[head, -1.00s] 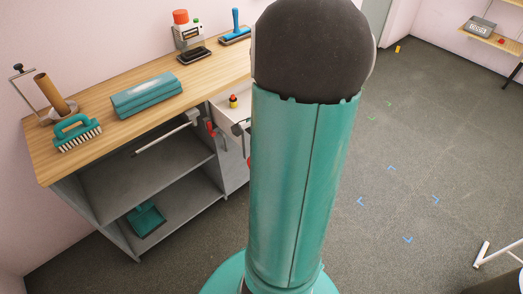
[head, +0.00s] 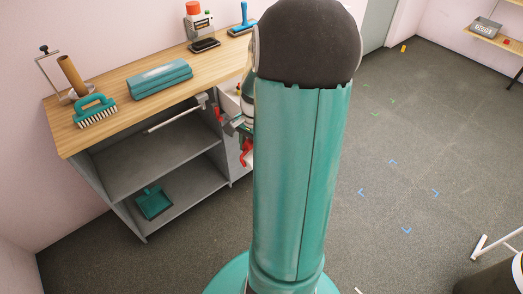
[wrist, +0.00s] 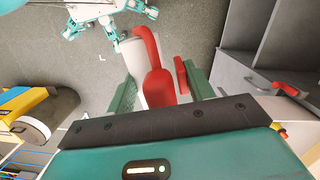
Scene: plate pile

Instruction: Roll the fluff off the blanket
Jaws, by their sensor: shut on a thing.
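My gripper (wrist: 160,86) is in the lower middle of the wrist view, its two teal fingers shut on a red-handled roller (wrist: 157,88). The roller's pale, whitish part shows beyond the handle, partly hidden by it. In the head view, a small red part (head: 246,152) shows by the bench's right side, left of my arm. No fluff can be made out.
The worktop (head: 120,75) also holds a teal brush (head: 95,111), a cardboard tube on a stand (head: 71,76) and a bottle (head: 199,22). A teal dustpan (head: 153,203) sits on the lower shelf. Grey floor (head: 400,150) is open to the right.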

